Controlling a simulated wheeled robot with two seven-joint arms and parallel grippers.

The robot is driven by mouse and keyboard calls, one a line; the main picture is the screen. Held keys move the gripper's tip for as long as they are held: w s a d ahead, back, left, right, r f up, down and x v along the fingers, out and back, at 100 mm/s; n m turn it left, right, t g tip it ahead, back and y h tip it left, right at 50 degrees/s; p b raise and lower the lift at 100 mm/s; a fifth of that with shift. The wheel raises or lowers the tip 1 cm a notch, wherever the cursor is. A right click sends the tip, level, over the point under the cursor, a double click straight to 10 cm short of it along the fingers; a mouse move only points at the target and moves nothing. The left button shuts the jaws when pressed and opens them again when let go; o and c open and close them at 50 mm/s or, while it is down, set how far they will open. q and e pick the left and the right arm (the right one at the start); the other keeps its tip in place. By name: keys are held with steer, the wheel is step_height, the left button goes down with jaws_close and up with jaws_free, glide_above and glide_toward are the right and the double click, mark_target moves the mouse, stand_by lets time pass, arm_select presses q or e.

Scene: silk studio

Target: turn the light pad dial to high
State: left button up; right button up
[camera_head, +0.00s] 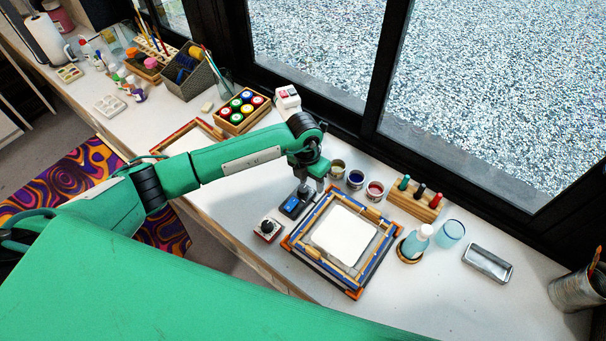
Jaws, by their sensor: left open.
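The dial is a round black knob (267,226) on a small white box with some red on it, standing on the counter left of the light pad. The light pad (341,236) is a bright white square inside a wooden frame (375,258) with blue and orange parts. My left gripper (310,186) points down behind and to the right of the dial, apart from it. It is open, with nothing seen between its fingers. The knob's pointer mark is too small to read. My right gripper is out of view.
A small blue-black device (296,206) sits just below my left gripper, between dial and frame. Small jars (355,178) and a wooden rack of coloured-handled tools (416,200) stand behind the frame. A bottle (415,243) and metal tray (487,263) are at right.

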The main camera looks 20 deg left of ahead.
mark_target(303, 189)
arm_select(q)
steer(key=a, duration=0.1)
steer(key=a+y, duration=0.1)
steer(key=shift+w+a+r, duration=0.1)
steer(key=shift+w+a, duration=0.25)
steer(key=shift+w, duration=0.05)
steer(key=shift+f+b, duration=0.95)
steer(key=shift+f, duration=0.6)
steer(key=shift+f+b, duration=0.5)
steer(key=shift+f, duration=0.45)
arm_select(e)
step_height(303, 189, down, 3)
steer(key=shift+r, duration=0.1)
arm_select(q)
steer(key=shift+n, duration=0.3)
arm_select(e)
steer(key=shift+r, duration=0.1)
